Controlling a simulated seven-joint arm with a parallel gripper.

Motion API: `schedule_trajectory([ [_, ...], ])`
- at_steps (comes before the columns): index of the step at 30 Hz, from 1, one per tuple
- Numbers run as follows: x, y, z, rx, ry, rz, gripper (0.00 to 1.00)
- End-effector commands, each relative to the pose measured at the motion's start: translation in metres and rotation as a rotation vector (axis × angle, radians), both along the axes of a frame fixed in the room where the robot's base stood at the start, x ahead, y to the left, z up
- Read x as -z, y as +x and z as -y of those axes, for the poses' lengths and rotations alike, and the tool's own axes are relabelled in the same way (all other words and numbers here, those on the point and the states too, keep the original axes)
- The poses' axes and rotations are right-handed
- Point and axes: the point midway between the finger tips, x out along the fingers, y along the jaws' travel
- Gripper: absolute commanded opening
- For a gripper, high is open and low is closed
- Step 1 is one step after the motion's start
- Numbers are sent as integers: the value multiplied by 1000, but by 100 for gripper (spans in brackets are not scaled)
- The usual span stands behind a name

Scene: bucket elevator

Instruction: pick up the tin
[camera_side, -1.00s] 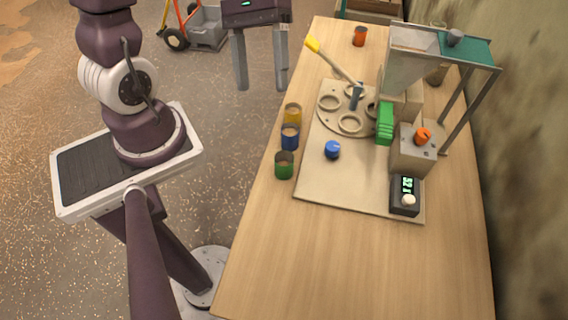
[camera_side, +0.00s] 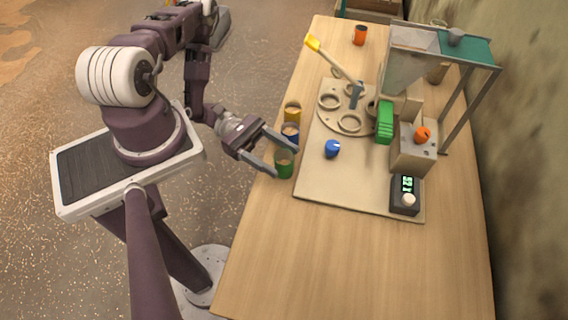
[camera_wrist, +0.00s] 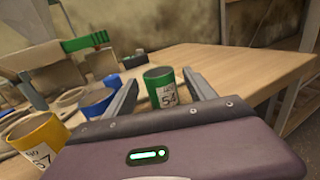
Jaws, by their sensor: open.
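A green tin (camera_side: 284,168) stands upright near the table's left edge. In the wrist view the green tin (camera_wrist: 160,90) has a white label reading 54. My gripper (camera_side: 286,161) is open and low at the tin, with one finger on each side of it. In the wrist view my gripper (camera_wrist: 164,92) also spans the tin, and the fingers look apart from it. A blue tin (camera_side: 290,140) and a yellow tin (camera_side: 292,108) stand in line behind the green one. An orange tin (camera_side: 360,36) stands at the far end.
A beige base plate (camera_side: 370,200) lies just right of the tins. It carries a ringed disc (camera_side: 335,116), a blue knob (camera_side: 332,148), a green block (camera_side: 385,122), an orange knob (camera_side: 422,134) and a small display box (camera_side: 404,194). The table front (camera_side: 340,270) is clear.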

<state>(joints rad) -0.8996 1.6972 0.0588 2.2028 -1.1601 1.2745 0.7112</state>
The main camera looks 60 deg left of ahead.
Motion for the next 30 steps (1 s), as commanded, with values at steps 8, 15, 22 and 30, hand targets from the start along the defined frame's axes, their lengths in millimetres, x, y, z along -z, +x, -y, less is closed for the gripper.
schedule_trajectory([
  [8,0,9,22,1,3,1,64],
  [15,0,9,22,1,2,0,38],
  [22,0,9,22,1,1,1,0],
  [30,-6,9,21,1,1,1,0],
])
